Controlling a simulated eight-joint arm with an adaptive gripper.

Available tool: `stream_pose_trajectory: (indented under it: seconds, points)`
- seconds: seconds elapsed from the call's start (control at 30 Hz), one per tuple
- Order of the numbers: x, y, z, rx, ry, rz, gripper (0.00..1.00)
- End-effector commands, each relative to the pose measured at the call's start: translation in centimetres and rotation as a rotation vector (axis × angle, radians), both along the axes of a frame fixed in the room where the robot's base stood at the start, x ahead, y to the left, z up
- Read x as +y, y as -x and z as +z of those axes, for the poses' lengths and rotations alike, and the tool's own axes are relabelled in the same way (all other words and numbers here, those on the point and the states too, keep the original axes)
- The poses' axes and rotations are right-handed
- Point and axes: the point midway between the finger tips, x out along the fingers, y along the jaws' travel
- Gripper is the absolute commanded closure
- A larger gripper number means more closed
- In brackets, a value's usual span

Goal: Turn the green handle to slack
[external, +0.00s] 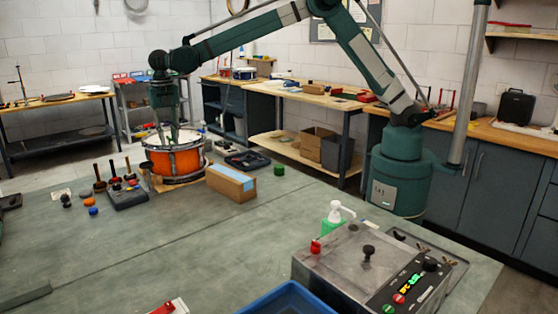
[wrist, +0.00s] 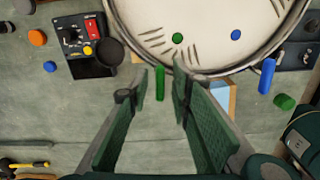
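The orange drum (external: 187,161) with a pale head and metal rim stands on the bench; its head also fills the top of the wrist view (wrist: 215,22). The green handle (wrist: 160,83) sticks out from the near rim, close to a green dot (wrist: 177,38) on the head. A blue handle (wrist: 266,76) sticks out further right, near a blue dot (wrist: 236,35). My gripper (wrist: 154,88) is open, pointing down at the drum, with the green handle showing between its fingertips. No contact is visible. In the external view, my gripper (external: 168,136) hides the handle.
A cardboard box (external: 231,183) stands right of the drum. A dark switch box (wrist: 82,42) and several small knobs lie to its left. A green cap (wrist: 284,102) is on the right. A metal control box (external: 362,272) stands at the front; the middle of the bench is clear.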

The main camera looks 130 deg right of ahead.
Motion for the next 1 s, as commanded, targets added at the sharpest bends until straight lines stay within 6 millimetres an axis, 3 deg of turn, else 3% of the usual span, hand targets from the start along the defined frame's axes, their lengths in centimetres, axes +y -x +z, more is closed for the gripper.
stream_pose_trajectory:
  seconds: [0.27, 0.7, 1.0]
  points:
    - [0.0, 0.0, 2.1, 0.0, 0.0, 0.0, 0.78]
    - [0.0, 0.0, 8.8, 0.0, 0.0, 0.0, 0.78]
    - [0.0, 0.0, 11.5, 0.0, 0.0, 0.0, 0.78]
